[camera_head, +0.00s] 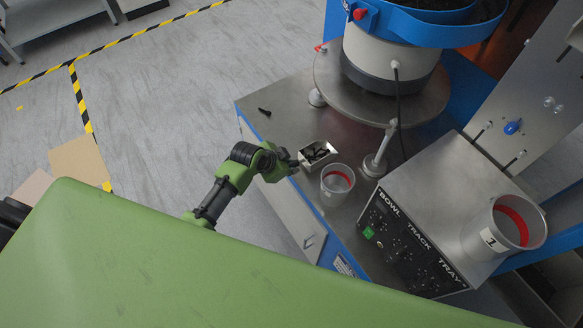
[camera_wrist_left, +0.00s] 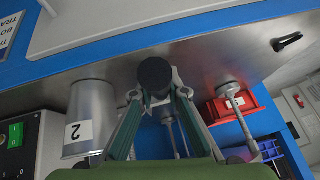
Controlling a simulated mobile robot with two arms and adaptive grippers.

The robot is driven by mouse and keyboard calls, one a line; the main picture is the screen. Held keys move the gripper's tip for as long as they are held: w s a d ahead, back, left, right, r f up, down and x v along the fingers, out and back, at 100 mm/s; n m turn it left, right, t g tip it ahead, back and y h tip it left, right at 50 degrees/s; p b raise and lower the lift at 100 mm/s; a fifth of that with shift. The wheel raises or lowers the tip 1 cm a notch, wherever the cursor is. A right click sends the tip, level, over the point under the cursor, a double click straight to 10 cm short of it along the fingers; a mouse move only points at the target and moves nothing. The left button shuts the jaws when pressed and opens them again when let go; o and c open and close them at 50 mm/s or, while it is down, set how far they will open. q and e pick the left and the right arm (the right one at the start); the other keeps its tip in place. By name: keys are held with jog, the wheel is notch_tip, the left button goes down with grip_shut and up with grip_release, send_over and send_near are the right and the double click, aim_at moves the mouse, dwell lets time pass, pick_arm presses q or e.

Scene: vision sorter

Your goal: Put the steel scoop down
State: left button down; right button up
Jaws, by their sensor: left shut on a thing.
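The steel scoop (camera_head: 318,153) is a small open metal box with dark parts in it, at the left edge of the steel worktop in the head view. My left gripper (camera_head: 287,164) is shut on it from the left side. In the left wrist view, my gripper's two fingers (camera_wrist_left: 158,94) close around a dark round-ended piece (camera_wrist_left: 156,73), which looks like the scoop's handle. Most of the scoop is hidden behind it there. I cannot tell whether the scoop touches the worktop (camera_head: 290,110). My right gripper is not in view.
A grey cup (camera_head: 337,187) with red inside stands close right of the scoop; its label 2 shows in the left wrist view (camera_wrist_left: 84,125). Cup 1 (camera_head: 503,228) sits on the control box (camera_head: 455,185). A bowl feeder (camera_head: 385,65) stands behind.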

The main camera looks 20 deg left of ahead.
pick_arm(q)
jog(key=shift+f, duration=1.15)
jog(key=c, duration=2)
grip_release()
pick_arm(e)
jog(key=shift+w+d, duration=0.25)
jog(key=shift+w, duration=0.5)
pick_arm(q)
jog(key=shift+r, duration=0.3)
jog(key=shift+v, duration=6)
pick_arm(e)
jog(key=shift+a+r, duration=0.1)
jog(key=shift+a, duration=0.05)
